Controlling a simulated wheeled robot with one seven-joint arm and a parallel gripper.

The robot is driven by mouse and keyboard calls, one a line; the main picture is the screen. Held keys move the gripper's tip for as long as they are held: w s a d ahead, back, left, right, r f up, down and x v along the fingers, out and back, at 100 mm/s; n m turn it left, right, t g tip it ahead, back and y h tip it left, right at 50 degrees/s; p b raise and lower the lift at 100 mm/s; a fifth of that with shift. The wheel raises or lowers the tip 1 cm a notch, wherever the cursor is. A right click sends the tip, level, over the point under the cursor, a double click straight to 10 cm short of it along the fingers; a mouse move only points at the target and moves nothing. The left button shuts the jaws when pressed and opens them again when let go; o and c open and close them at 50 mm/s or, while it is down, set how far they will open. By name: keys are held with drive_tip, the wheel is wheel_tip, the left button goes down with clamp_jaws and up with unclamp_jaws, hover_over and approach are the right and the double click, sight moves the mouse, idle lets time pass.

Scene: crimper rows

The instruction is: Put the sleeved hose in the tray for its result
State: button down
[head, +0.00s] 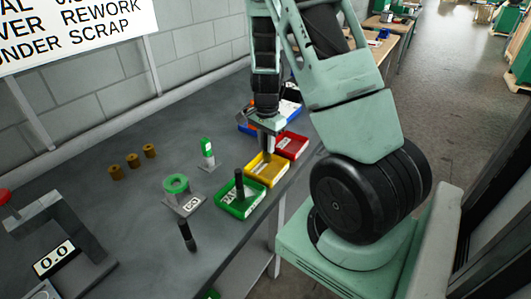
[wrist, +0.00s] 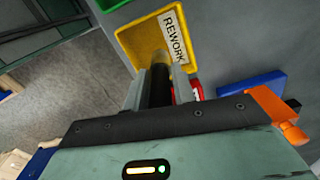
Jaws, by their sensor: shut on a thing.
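My gripper (head: 267,133) is shut on a black hose (wrist: 160,86), held between its two fingers. The gripper is above the yellow tray (wrist: 150,45), labelled REWORK. That tray also shows in the head view (head: 255,176). The hose points down toward the tray's inside; I cannot tell whether it touches the bottom. Its sleeve is not clear in either view. The green tray (head: 228,206) is nearer, with a dark hose (head: 239,184) standing in it. The red tray (head: 301,152) is just beyond the yellow one.
A ring gauge (head: 176,184) on a stand, a green-and-white upright piece (head: 207,149), a loose black hose (head: 187,236) and brass sleeves (head: 133,160) stand on the bench. A device (head: 56,258) reads 0.0. A wall sign (head: 75,30) is partly cut off.

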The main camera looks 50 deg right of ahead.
sight(266, 150)
drive_tip(key=shift+f, duration=1.95)
drive_tip(key=shift+f, duration=0.2)
drive_tip(key=c, duration=1.2)
unclamp_jaws()
drive_tip(key=shift+o, duration=0.2)
drive_tip(key=shift+r, duration=0.15)
